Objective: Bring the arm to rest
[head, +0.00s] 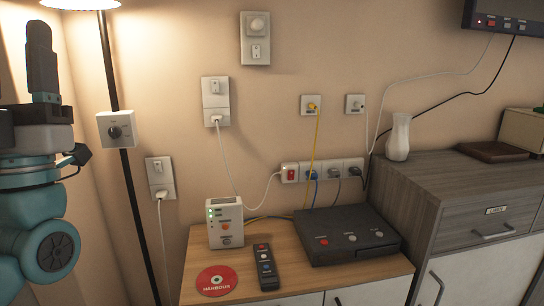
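My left arm stands upright at the left edge of the head view, teal and grey. My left gripper (40,45) points up, its dark fingers against the wall beside the lamp. The fingers overlap from this angle, so the gap between them is hidden. Nothing shows held above the fingertips. The gripper is apart from the cabinet and the devices on it. My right arm and gripper are not in view.
A lamp pole (125,185) with a dial box (117,130) stands just right of my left arm. A low wooden cabinet (200,265) holds a white box (226,222), a remote (265,267), a red disc (217,281) and a black box (345,238). A grey cabinet (425,175) stands right.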

